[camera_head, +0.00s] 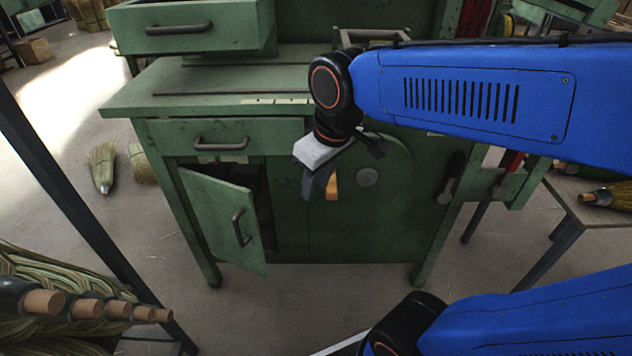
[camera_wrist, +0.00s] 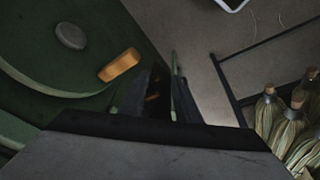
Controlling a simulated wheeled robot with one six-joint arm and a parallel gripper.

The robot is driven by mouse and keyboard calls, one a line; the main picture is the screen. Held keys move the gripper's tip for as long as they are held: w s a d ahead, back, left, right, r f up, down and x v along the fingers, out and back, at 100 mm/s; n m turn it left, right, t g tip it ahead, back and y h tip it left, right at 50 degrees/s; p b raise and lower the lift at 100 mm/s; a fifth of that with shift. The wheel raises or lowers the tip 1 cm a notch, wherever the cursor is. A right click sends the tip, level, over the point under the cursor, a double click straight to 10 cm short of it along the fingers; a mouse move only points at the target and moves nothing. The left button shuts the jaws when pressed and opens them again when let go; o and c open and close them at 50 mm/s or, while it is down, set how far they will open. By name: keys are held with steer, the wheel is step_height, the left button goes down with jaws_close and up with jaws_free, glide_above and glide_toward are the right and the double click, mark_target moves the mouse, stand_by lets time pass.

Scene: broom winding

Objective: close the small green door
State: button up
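The small green door (camera_head: 215,215) is on the lower left of the green workbench in the head view. It stands ajar, swung outward, with a dark gap along its right side. Its dark bar handle (camera_head: 241,227) is near its free edge. My gripper (camera_head: 315,188) is to the right of the door and above its handle, in front of the bench's front and apart from the door.
A closed drawer (camera_head: 226,137) is above the door and an open drawer (camera_head: 190,27) is higher up. An orange block (camera_head: 332,187) and round grey disc (camera_head: 367,176) are on the bench front. Brooms (camera_head: 102,167) lie on the floor at left. Floor before the door is clear.

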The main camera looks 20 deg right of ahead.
jaws_close()
steer(key=w+a+f+n+g+h, duration=0.1)
steer(key=w+a+n, duration=0.3)
steer(key=a, duration=0.5)
steer(key=w+a+f+n+g+h, duration=0.1)
steer(key=w+a+f+n, duration=0.15)
steer(key=a+n, duration=0.55)
steer(key=w+a+f+n+h, duration=0.1)
steer(key=w+a+n, duration=0.3)
steer(key=a, duration=0.5)
steer(key=w+d+f, duration=0.1)
steer(key=d+f, duration=0.4)
steer(key=f, duration=0.5)
steer(key=shift+w+d, duration=0.3)
